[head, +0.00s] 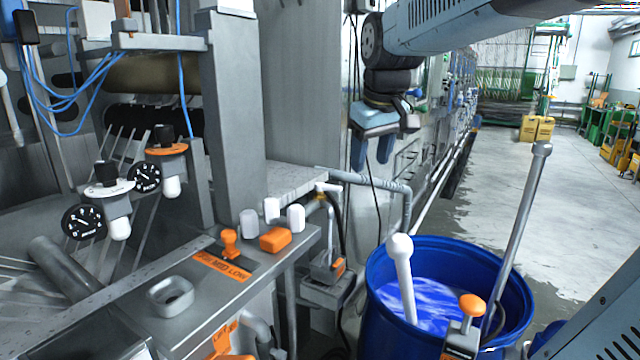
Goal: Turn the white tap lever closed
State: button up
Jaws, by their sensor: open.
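A small white lever (328,187) sits on a pipe fitting at the end of the grey bench, in the middle of the head view. It looks like the tap lever, but its exact angle is too small to tell. A dark hose hangs below the fitting. My gripper (372,160) is above and to the right of it, open and empty, with its fingers pointing down. It appears apart from the lever. A larger white round-topped handle (401,270) stands tilted in the blue barrel.
The blue barrel (376,312) holds blue liquid, a long grey rod (522,210) and an orange-topped clamp (471,306) at its rim. A grey pipe (375,180) runs beside the fitting. Orange and white knobs stand on the bench (205,300). Open floor (570,190) lies right.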

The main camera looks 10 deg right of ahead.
jog(key=w+r+n+g, duration=0.2)
jog(key=w+n, duration=0.1)
jog(key=w, duration=1.5)
jog(key=n+g, duration=0.2)
jog(key=n, duration=0.2)
send_near(334, 186)
notch_tip(334, 186, down, 9)
jog(key=shift+r, duration=0.15)
grip_shut()
